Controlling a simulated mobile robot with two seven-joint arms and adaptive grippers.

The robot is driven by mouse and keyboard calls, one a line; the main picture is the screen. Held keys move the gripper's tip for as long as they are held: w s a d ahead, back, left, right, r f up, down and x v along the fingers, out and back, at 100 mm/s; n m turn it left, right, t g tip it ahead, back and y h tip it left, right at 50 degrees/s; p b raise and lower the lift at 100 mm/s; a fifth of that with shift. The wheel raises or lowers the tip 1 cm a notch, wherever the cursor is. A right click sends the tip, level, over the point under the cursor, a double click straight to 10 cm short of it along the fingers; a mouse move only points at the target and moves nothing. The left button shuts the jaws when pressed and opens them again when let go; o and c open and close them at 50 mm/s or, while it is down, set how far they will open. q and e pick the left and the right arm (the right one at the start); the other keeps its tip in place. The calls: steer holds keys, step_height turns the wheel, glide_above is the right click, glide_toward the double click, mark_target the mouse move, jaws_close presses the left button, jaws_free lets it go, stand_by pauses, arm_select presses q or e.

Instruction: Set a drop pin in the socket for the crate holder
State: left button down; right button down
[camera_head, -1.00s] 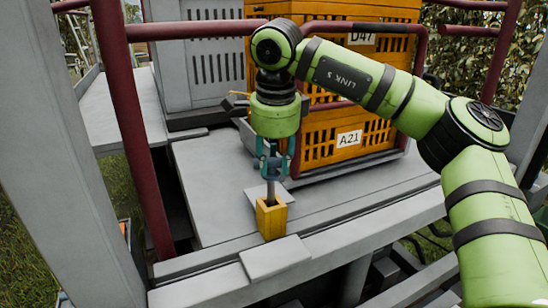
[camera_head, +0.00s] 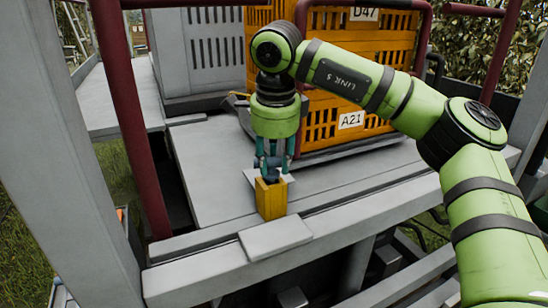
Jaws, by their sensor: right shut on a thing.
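The yellow socket (camera_head: 270,201) stands upright near the front edge of the grey platform (camera_head: 213,185). My right gripper (camera_head: 271,172) points straight down just above its open top. It is shut on the drop pin, of which only a dark grey piece shows between the fingers. The pin's lower end is hidden by the socket's walls and appears to be inside it. I cannot tell how deep it sits. My left gripper is out of view.
Orange crates (camera_head: 330,129) labelled A21 and D47 stand close behind my gripper, inside dark red rails (camera_head: 133,120). A grey post (camera_head: 60,150) fills the left side. A flat grey plate (camera_head: 275,239) lies at the platform edge in front of the socket.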

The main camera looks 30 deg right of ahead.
steer(key=shift+c, duration=1.7)
jaws_free()
steer(key=shift+r+p, duration=2.95)
steer(key=shift+r, duration=0.6)
steer(key=shift+f, duration=0.1)
